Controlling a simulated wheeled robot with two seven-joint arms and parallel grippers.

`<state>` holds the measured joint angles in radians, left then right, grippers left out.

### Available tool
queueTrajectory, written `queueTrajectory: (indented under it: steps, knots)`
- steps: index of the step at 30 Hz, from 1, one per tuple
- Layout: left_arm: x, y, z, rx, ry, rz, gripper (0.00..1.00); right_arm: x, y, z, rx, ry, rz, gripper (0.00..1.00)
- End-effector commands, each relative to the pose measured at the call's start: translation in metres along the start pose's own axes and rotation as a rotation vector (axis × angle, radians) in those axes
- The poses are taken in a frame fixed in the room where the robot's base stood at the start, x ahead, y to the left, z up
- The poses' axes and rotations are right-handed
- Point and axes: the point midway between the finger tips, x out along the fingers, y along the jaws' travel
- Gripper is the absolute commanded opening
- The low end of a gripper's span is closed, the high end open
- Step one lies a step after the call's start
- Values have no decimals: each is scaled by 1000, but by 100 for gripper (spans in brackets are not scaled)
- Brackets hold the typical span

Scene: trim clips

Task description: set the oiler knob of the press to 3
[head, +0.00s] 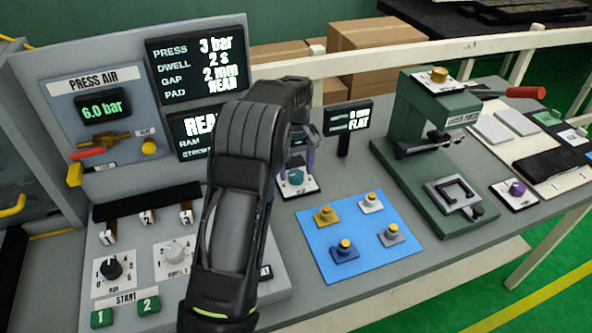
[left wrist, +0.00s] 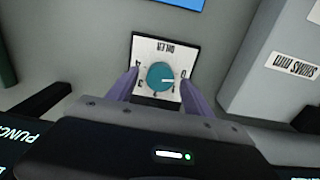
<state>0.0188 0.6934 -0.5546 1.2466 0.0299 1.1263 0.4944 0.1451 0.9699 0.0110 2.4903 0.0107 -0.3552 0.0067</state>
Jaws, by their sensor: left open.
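The oiler knob (head: 296,177) is a small teal dial on a white plate (head: 300,188), on the grey bench behind the blue mat. In the left wrist view the knob (left wrist: 158,76) sits near the middle of its plate (left wrist: 158,49), whose lettering appears upside down. Its white pointer line points to the picture's right; the small digits are hard to read. My left gripper (head: 297,164) is above the knob, pointing down. Its purple fingers (left wrist: 160,72) are open, one on each side of the knob, with gaps visible. My right gripper is out of view.
A green press (head: 415,130) stands to the right. The blue mat (head: 325,258) holds several small knobbed parts. A small display (head: 347,117) reading "0 mm FLAT" stands behind. The control panel (head: 88,245) with switches and dials is at left, partly behind my arm.

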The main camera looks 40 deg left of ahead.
Motion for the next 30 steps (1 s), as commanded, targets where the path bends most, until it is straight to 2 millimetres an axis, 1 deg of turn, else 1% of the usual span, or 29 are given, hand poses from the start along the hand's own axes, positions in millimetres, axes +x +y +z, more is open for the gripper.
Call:
queueTrajectory:
  steps: [3, 5, 13, 30]
  knots:
    - [10, 0, 0, 0, -1, 0, 59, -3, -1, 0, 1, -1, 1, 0]
    - [13, 0, 0, 0, 0, 0, 59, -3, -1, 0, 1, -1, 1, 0]
    - [14, 0, 0, 0, 0, 1, 58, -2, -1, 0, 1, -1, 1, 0]
    - [14, 0, 0, 0, 0, 1, 12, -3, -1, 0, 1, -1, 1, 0]
